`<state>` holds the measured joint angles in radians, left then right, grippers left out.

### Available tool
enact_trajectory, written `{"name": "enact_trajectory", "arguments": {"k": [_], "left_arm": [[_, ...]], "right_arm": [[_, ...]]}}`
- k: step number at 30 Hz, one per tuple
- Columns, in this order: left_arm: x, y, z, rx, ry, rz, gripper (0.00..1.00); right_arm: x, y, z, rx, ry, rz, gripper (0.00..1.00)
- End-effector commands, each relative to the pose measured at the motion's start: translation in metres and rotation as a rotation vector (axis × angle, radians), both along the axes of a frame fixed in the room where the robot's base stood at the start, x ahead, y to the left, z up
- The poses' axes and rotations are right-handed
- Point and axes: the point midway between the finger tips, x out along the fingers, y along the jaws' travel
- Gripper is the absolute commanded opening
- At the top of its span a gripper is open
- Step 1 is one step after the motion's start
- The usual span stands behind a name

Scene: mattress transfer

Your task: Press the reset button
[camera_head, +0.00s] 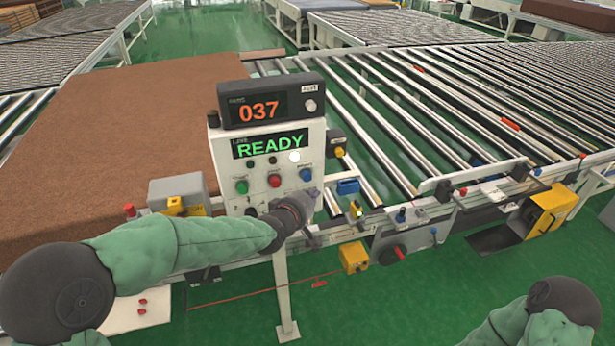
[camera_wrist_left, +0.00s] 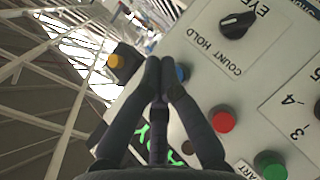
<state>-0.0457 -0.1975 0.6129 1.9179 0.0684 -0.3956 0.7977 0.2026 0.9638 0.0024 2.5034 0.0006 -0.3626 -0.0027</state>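A white control panel (camera_head: 232,165) shows a green READY display, with a green button (camera_head: 242,187), a red button (camera_head: 275,181) and a blue button (camera_head: 306,175) in a row. Their labels are too small to read in the head view, so I cannot tell which is reset. My left gripper (camera_head: 312,196) is at the panel's lower right, just below the blue button. In the left wrist view the fingers (camera_wrist_left: 161,64) are together with nothing between them. The blue button (camera_wrist_left: 182,72) shows partly behind their tips; contact cannot be told. My right gripper is out of view.
A counter box (camera_head: 230,112) reading 037 tops the panel. A black knob (camera_wrist_left: 238,22) marked COUNT HOLD is on the panel in the wrist view. A large brown mattress (camera_head: 120,150) lies left. Metal rollers (camera_head: 440,100) extend right. A yellow box (camera_head: 353,257) hangs below.

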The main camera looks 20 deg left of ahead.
Motion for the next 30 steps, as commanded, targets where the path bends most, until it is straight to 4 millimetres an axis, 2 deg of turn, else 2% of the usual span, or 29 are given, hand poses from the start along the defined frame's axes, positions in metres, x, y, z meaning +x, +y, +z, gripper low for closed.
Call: {"name": "enact_trajectory", "arguments": {"k": [9,30], "left_arm": [[-0.015,-0.010,0.000,0.000,0.000,0.001,0.00],[-0.015,-0.010,-0.001,0.001,0.001,0.000,0.00]], "right_arm": [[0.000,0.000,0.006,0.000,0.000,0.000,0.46],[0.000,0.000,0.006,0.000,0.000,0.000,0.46]]}}
